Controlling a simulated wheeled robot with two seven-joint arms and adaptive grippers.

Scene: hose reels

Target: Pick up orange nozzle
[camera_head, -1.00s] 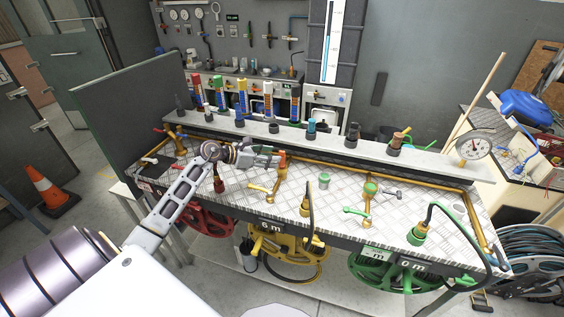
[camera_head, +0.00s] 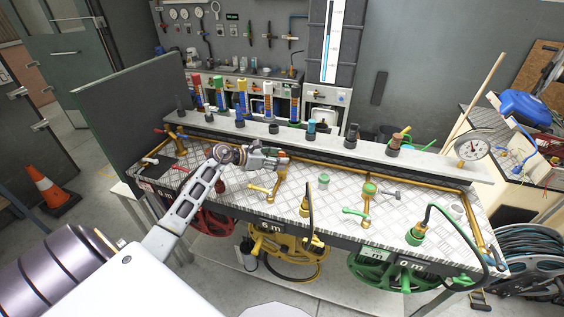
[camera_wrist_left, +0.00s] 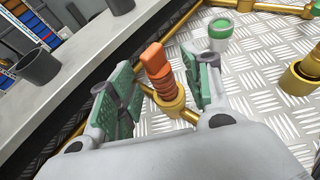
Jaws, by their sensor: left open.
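The orange nozzle (camera_wrist_left: 158,73) stands upright in a brass fitting (camera_wrist_left: 170,103) on the bench's metal deck. In the left wrist view it sits between the two green-padded fingers of my left gripper (camera_wrist_left: 160,88). The fingers are apart, with visible gaps beside the nozzle, so it is not clamped. In the head view my left gripper (camera_head: 284,158) reaches in from the left at the nozzle and mostly covers it. My right gripper is not in view.
A green-topped fitting (camera_wrist_left: 220,32) stands just beyond the nozzle. A brass pipe (camera_head: 420,180) runs along the back of the deck. A raised grey shelf (camera_head: 330,143) behind holds several dark cups and nozzles. Hose reels hang below the front edge, including a yellow one (camera_head: 285,250).

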